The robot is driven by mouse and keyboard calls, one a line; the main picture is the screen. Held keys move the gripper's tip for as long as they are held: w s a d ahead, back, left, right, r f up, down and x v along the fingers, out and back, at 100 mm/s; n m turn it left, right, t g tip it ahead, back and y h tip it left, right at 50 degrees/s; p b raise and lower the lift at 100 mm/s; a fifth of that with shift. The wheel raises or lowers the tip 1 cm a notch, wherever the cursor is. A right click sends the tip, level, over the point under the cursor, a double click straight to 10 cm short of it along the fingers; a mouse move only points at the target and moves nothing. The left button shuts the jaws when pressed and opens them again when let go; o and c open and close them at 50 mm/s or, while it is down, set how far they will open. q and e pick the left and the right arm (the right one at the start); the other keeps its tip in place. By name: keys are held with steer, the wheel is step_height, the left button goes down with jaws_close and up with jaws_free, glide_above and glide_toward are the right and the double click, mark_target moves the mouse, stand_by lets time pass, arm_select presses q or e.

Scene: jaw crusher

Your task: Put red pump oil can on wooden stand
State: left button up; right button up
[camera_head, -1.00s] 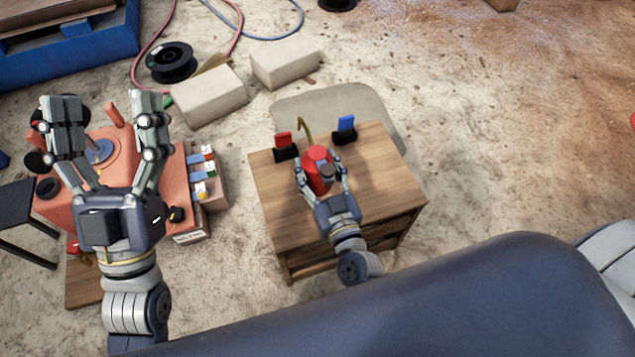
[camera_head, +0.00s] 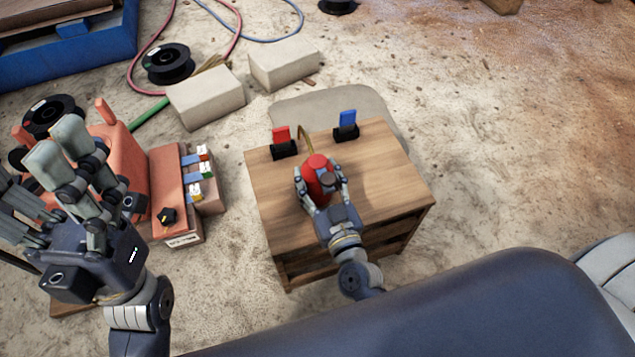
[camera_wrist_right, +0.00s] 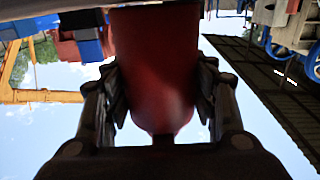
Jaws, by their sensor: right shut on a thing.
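The red pump oil can (camera_head: 316,166), with a thin curved spout, is held in my right gripper (camera_head: 320,184) over the wooden stand (camera_head: 390,165). Whether its base touches the top is hard to tell. In the right wrist view the red can (camera_wrist_right: 160,75) fills the middle, with the fingers of my right gripper (camera_wrist_right: 160,95) closed on both sides of it. My left gripper (camera_head: 45,180) is open and empty, with its fingers spread, at the left in front of an orange machine.
A red item (camera_head: 281,136) and a blue item (camera_head: 346,122) stand in black holders along the stand's back edge. The orange machine (camera_head: 127,165) with a switch box is at the left. Pale blocks (camera_head: 207,100) lie behind. The stand's right side is bare.

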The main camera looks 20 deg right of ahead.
steer(key=shift+f, duration=0.15)
steer(key=o, duration=1.3)
